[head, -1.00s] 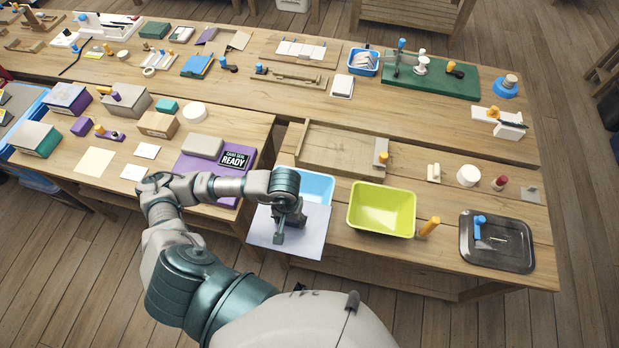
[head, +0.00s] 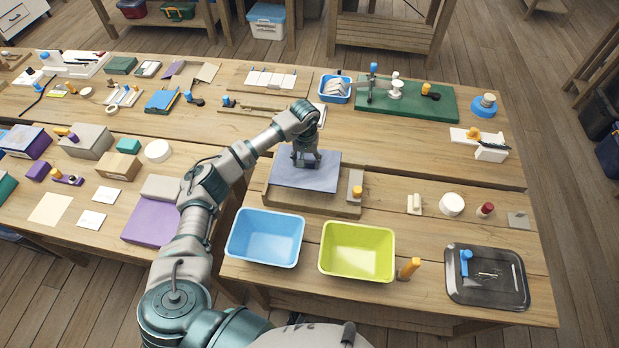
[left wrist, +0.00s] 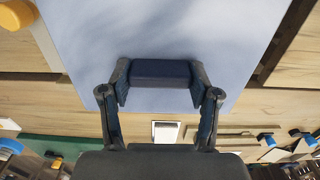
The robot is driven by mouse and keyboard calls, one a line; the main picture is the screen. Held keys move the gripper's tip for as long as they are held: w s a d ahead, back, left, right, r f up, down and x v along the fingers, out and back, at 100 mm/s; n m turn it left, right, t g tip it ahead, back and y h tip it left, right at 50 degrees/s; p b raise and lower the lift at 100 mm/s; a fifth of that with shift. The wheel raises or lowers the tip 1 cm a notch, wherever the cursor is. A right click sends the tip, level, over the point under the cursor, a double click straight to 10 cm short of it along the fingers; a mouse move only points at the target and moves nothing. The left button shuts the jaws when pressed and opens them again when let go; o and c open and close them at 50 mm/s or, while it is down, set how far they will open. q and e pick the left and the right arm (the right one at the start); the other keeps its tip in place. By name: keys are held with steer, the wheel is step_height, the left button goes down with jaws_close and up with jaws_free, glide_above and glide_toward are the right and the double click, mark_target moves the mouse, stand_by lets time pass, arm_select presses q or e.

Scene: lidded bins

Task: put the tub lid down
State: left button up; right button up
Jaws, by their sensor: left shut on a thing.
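The tub lid (head: 290,179) is a flat blue-grey panel over the wooden tray (head: 300,203) behind the tubs. In the left wrist view the lid (left wrist: 165,30) fills the upper middle, with a dark navy handle bar (left wrist: 160,73) on it. My left gripper (head: 306,161) is shut on that handle; its fingers (left wrist: 160,92) flank the bar in the left wrist view. I cannot tell whether the lid rests on the tray or hangs just above it. The blue tub (head: 265,238) stands open and empty in front of the tray. My right gripper is not in view.
A yellow-green tub (head: 357,250) stands right of the blue one, with an orange-handled tool (head: 409,268) beside it. A grey block with an orange knob (head: 356,190) sits at the tray's right end. A black tray (head: 487,278) lies at right. Bare wood shows around (head: 440,230).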

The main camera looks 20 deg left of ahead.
mark_target(305, 169)
arm_select(q)
step_height(305, 169, down, 4)
steer(key=shift+a+f, duration=0.1)
steer(key=shift+a, duration=0.05)
steer(key=f, duration=0.3)
steer(key=shift+d+p, duration=0.35)
steer(key=shift+f, duration=0.3)
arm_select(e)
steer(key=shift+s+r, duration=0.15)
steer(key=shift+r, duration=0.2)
arm_select(q)
steer(key=o, duration=1.2)
steer(key=shift+a+f, duration=0.15)
steer(key=shift+a, duration=0.1)
steer(key=shift+d, duration=0.1)
